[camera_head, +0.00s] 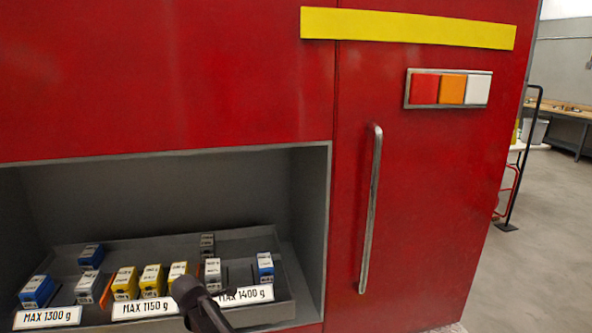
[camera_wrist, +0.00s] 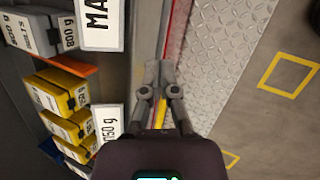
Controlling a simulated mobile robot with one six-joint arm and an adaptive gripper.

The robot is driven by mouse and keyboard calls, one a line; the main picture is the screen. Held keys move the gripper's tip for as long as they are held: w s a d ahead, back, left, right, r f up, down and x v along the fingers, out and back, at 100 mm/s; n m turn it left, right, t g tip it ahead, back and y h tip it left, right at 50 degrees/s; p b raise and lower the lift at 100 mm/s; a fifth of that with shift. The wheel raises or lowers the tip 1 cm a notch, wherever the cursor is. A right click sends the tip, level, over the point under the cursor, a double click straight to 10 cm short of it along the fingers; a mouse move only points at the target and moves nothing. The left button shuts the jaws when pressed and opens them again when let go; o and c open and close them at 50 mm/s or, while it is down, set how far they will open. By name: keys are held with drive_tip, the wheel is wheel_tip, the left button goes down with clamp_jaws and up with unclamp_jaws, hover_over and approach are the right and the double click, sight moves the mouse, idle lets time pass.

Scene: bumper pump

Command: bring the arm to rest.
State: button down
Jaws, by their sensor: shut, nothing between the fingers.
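My gripper (camera_wrist: 158,72) shows in the wrist view with its two fingers together, shut and empty. It points past the front edge of the compartment, with the boxes to its left and the tread plate to its right. In the head view a dark part of my arm stands in front of the tray, between the 1150 g and 1400 g labels, and hides part of them. The gripper fingers cannot be made out there.
A grey tray (camera_head: 282,312) in the red vehicle's open compartment holds yellow boxes (camera_head: 152,280), blue boxes (camera_head: 37,291) and grey boxes (camera_head: 212,273). A long door handle (camera_head: 371,210) stands out at the right. Tread plate (camera_wrist: 218,60) and open floor (camera_wrist: 280,110) lie beside the compartment.

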drive_tip(key=s+d+r+m+g+p, duration=0.1)
drive_tip(key=s+d+m, duration=0.3)
drive_tip(key=d, duration=1)
drive_tip(key=s+d+r+m+g+y+p, duration=0.1)
drive_tip(key=s+d+m, duration=0.4)
drive_tip(key=d+m, duration=0.6)
drive_tip(key=s+d+r+m+g+p, duration=0.1)
drive_tip(key=s+d+m+g+p, duration=0.2)
drive_tip(key=d, duration=1.4)
drive_tip(key=s+m, duration=0.1)
drive_tip(key=m, duration=0.3)
drive_tip(key=shift+s+r, duration=0.15)
drive_tip(key=shift+s, duration=0.1)
